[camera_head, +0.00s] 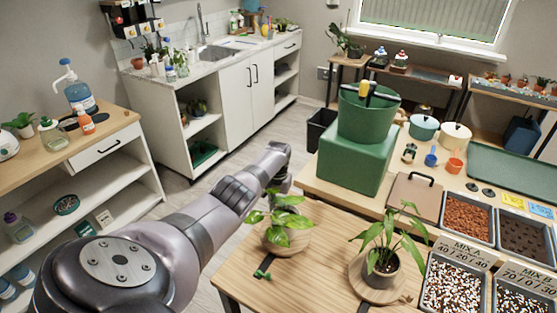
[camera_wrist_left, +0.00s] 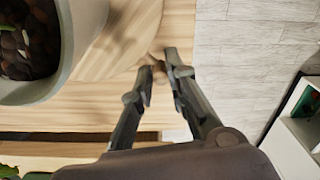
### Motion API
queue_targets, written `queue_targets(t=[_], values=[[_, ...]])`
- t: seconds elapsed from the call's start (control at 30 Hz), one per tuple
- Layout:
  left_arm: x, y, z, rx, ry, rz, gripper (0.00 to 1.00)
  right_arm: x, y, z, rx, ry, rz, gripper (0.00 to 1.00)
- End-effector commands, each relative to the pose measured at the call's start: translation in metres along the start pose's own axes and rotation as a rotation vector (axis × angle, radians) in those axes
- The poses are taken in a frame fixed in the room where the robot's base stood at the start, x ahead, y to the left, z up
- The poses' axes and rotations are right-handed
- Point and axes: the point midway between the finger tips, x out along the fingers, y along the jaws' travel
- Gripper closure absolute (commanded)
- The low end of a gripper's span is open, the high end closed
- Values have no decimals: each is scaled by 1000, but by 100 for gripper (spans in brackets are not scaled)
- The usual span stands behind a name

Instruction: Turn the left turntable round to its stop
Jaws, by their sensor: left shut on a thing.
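The left turntable (camera_head: 304,247) is a round wooden disc on the wooden table, with a pale pot holding a broad-leaved plant (camera_head: 290,220) on it. In the left wrist view the disc (camera_wrist_left: 128,35) shows beside the pot's rim (camera_wrist_left: 85,60). My left gripper (camera_wrist_left: 158,70) is shut on a small brown knob (camera_wrist_left: 159,66) at the disc's edge. In the head view my left gripper (camera_head: 272,196) comes down behind the plant, its fingertips mostly hidden by leaves. A small green piece (camera_head: 262,274) sits on the table in front of the disc. My right gripper is out of view.
A second turntable (camera_head: 367,290) with a potted leafy plant (camera_head: 383,258) stands to the right. A green box (camera_head: 350,160) with a green bucket (camera_head: 368,115) is behind. Trays of mix (camera_head: 455,283) line the right side. Floor lies left of the table.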

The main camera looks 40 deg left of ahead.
Motion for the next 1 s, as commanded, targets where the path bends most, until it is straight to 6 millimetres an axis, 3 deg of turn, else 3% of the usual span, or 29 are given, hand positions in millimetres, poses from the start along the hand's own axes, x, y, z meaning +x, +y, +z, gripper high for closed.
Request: queue_targets(t=[0.2, 0.23, 0.5, 0.83, 1.0], values=[[0, -3, 1, 1, -4, -6, 100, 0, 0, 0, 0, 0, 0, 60], [0, -3, 1, 1, -5, -6, 83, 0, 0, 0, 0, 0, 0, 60], [1, -1, 1, 0, -3, -2, 67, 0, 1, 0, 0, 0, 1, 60], [-1, 0, 0, 0, -2, 0, 67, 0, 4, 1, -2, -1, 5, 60], [-12, 0, 0, 1, 0, 0, 67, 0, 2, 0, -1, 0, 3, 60]])
